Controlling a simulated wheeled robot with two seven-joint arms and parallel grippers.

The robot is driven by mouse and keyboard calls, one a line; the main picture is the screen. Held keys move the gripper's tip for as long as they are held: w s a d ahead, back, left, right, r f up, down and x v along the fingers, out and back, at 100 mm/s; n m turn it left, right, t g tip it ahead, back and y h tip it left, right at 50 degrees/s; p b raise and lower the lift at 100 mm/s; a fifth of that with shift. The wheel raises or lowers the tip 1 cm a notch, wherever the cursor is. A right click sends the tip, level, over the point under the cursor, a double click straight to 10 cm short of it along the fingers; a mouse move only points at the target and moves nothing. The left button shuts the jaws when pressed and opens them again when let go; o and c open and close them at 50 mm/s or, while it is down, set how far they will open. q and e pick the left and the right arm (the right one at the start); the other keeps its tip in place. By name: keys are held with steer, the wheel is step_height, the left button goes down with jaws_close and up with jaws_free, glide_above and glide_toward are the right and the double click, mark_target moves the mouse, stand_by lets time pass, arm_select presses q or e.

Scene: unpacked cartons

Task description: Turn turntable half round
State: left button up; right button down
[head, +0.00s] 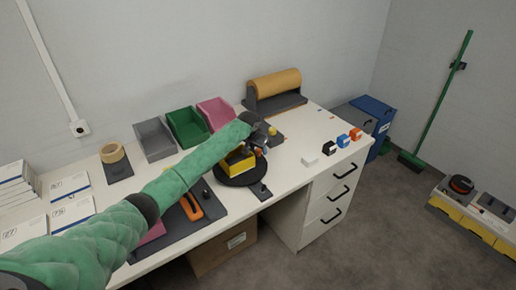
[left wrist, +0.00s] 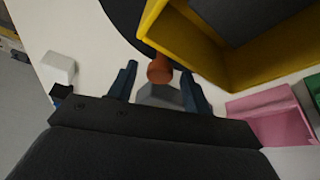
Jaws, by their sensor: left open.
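The turntable (head: 238,181) is a dark round disc near the table's front edge, with a yellow open box (head: 236,164) on it. In the left wrist view the disc's dark edge (left wrist: 122,16) and the yellow box wall (left wrist: 222,66) fill the top. My left gripper (head: 259,148) is over the disc's far right side. Its fingers are open (left wrist: 160,72), one on each side of an orange-brown knob (left wrist: 159,68) at the disc's edge. I cannot tell whether they touch it, or whether it is fixed to the disc. My right gripper is out of view.
Grey, green (head: 187,127) and pink bins stand behind my left arm. A brown roll (head: 274,84) lies at the back. A white block (head: 310,160) and small black, blue and orange boxes stand at the right. A small dark plate (head: 262,191) lies in front of the disc.

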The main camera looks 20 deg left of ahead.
arm_select(q)
jaws_close()
steer(key=shift+w+a, duration=0.1)
